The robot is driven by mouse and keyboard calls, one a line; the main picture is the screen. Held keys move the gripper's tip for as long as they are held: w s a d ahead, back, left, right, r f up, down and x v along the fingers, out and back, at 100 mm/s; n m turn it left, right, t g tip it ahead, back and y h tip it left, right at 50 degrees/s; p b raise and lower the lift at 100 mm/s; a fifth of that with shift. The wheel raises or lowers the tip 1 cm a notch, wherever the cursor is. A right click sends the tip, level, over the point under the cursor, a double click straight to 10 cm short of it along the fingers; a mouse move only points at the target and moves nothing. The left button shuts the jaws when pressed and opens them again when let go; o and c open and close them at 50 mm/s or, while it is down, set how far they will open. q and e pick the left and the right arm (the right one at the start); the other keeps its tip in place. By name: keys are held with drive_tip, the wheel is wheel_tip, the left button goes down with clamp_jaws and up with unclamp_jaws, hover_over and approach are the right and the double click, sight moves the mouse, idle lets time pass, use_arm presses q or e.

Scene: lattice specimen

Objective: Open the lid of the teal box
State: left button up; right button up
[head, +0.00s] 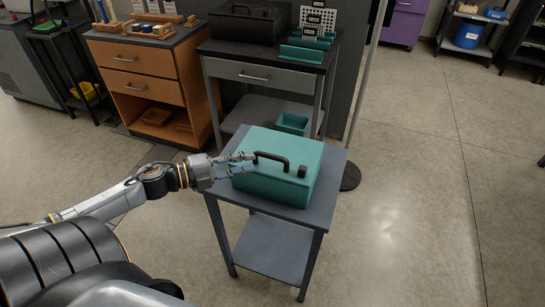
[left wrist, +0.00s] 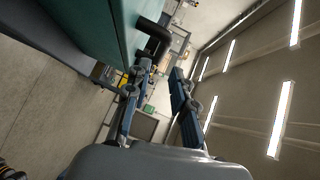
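The teal box (head: 275,172) sits on a small grey side table (head: 224,187) in the head view, with its lid closed. A black handle (head: 271,158) arches over the lid, and a small black part (head: 302,171) stands at its right. My left gripper (head: 246,163) is at the box's left edge, its fingers pointing at the handle. In the left wrist view the fingers (left wrist: 158,88) are spread apart with nothing between them. The teal box (left wrist: 100,28) and black handle (left wrist: 153,37) show beside them. I cannot tell whether a finger touches the box. My right gripper is not in view.
Behind stands a dark-topped workbench (head: 265,52) with a black case (head: 249,21) and teal trays. An orange-brown drawer cabinet (head: 150,85) stands to its left. A pole with a round black base (head: 349,176) is close behind the side table. The floor at right is clear.

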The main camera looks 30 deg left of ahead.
sight(269, 158)
use_arm(q)
drive_tip(key=shift+x, duration=4.2)
drive_tip(key=shift+c, duration=0.2)
clamp_jaws()
drive_tip(key=shift+p, duration=0.3)
